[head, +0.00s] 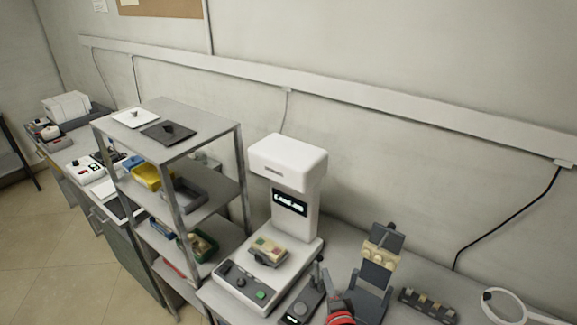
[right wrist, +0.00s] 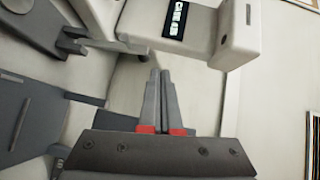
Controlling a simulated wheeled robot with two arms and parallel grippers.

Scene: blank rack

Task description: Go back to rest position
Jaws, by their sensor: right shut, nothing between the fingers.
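My right gripper (head: 328,290) shows at the bottom of the head view, low in front of the white machine and left of a grey stand. In the right wrist view its two grey fingers (right wrist: 160,76), with red bands at their bases, are together with nothing between them. My left gripper is not in view.
The white machine (head: 290,160) with a lit display stands on the bench, a beige and dark object (head: 268,250) on its base. The grey stand (head: 372,275) is at right. A metal shelf (head: 187,125) with bins stands left. A white ring (head: 503,305) is at far right.

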